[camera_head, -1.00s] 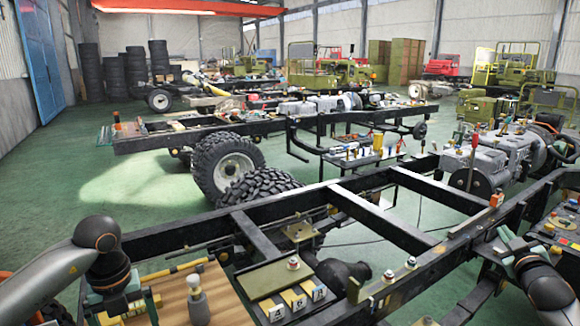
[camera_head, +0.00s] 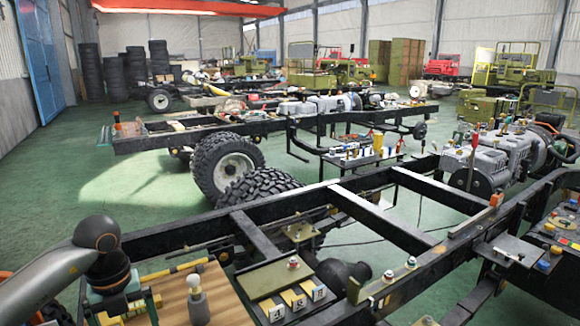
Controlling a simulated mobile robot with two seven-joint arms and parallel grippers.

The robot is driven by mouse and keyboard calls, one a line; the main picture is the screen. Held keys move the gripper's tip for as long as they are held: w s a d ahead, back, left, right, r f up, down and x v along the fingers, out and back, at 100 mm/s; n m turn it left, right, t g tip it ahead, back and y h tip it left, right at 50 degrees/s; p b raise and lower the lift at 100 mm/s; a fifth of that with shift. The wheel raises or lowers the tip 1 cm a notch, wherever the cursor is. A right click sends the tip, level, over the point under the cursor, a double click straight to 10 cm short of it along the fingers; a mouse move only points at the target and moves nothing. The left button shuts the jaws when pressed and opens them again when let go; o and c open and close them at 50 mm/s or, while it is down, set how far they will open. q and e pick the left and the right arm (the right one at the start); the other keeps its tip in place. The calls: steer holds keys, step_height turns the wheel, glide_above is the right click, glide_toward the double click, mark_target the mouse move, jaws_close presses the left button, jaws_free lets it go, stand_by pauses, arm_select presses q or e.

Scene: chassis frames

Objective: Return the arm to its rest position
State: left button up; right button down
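My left arm (camera_head: 45,280) comes in from the lower left, with a grey link and black wrist joints. My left gripper (camera_head: 122,302) points down over the left edge of a wooden board; its fingers are too small and mixed with parts there to tell if it is open or shut. My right arm and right gripper are not in view.
A wooden board (camera_head: 225,305) with a pale knobbed tool (camera_head: 196,296) lies beside my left gripper. A tray with numbered tags (camera_head: 293,299) is to its right. The black chassis frame (camera_head: 400,228) crosses the foreground. A dark plate (camera_head: 508,250) lies at the right. Green floor (camera_head: 140,205) is open at the left.

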arm_select(q)
steer(key=s+d+f+m+g+h, duration=0.1)
steer(key=s+d+f+m+h, duration=0.2)
steer(key=d, duration=0.6)
steer(key=s+d+f+h, duration=0.2)
steer(key=d+h, duration=0.3)
steer(key=d, duration=0.4)
steer(key=s+d+r+n+t+h, duration=0.2)
steer(key=d+r+n+t+h, duration=0.35)
steer(key=d+h, duration=0.55)
steer(key=w+a+f+n+t+y, duration=0.1)
steer(key=a+f+n+t+y, duration=1.1)
steer(key=n, duration=0.8)
steer(key=s+a+f+n+g+y, duration=0.2)
steer(key=s+f+n+g, duration=0.15)
steer(key=s+f, duration=0.4)
steer(key=s+a+f+n+g+y, duration=0.2)
steer(key=s+f+g, duration=0.2)
steer(key=s+f, duration=0.35)
steer(key=shift+y, duration=0.3)
steer(key=r+p, duration=0.3)
steer(key=w+r+p, duration=0.1)
steer(key=r+p, duration=0.1)
steer(key=p, duration=0.1)
steer(key=shift+w+a+r+p, duration=0.1)
steer(key=shift+a+r+p, duration=0.1)
steer(key=shift+r+p, duration=0.2)
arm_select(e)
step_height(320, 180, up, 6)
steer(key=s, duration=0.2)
